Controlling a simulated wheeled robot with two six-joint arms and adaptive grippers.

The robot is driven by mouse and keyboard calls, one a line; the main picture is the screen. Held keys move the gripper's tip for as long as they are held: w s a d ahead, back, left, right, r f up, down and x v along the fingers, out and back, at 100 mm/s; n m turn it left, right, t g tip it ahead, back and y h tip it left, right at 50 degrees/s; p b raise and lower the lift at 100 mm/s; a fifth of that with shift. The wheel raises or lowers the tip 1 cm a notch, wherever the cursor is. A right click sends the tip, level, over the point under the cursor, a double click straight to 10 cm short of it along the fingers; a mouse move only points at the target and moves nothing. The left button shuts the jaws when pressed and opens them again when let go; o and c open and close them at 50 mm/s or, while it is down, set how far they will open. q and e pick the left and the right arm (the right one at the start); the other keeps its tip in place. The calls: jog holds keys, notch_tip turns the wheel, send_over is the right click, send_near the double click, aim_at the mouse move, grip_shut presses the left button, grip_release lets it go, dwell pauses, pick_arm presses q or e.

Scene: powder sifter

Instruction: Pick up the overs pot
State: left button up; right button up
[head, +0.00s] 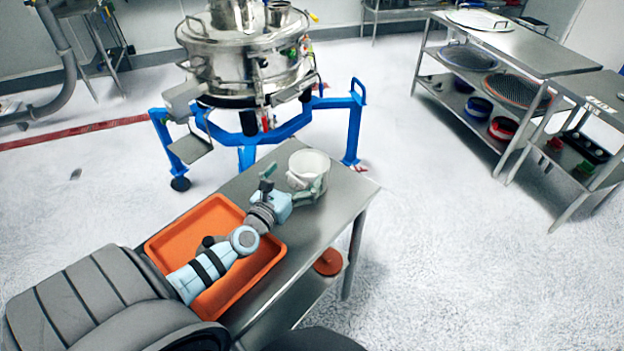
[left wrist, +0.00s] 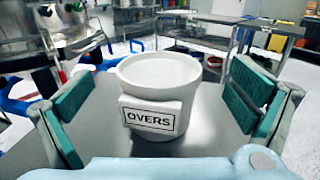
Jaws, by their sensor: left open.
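The overs pot (head: 309,166) is a white pot standing upright near the far end of a steel table (head: 335,193). In the left wrist view the pot (left wrist: 160,80) shows its "OVERS" label facing me. My left gripper (head: 306,188) is at the pot in the head view. In the left wrist view its green-padded fingers (left wrist: 160,105) are open, one on each side of the pot. Gaps show between the pot and both pads. My right gripper is not in view.
An orange tray (head: 163,243) lies on the table under my left arm. The steel sifter (head: 245,55) on its blue frame (head: 290,128) stands just beyond the table. A shelf rack (head: 520,55) with sieves is at the right. A reddish disc (head: 328,262) lies on the lower shelf.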

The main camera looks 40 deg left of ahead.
aim_at(318, 154)
pick_arm(q)
jog(key=f, duration=0.1)
jog(key=s+f+b, duration=0.1)
jog(key=f, duration=0.1)
jog(key=w, duration=0.1)
jog(key=r, duration=0.1)
jog(key=w, duration=0.1)
jog(key=shift+w+a+r, duration=0.15)
jog(key=shift+w+a, duration=0.15)
jog(key=shift+w, duration=0.05)
jog(key=w, duration=0.4)
jog(key=w+f+b, duration=0.1)
jog(key=w, duration=0.1)
jog(key=shift+a, duration=0.35)
jog(key=shift+r, duration=0.1)
jog(key=shift+s+r, duration=0.25)
jog(key=shift+s, duration=0.05)
jog(key=shift+c, duration=0.4)
jog(key=c, duration=0.9)
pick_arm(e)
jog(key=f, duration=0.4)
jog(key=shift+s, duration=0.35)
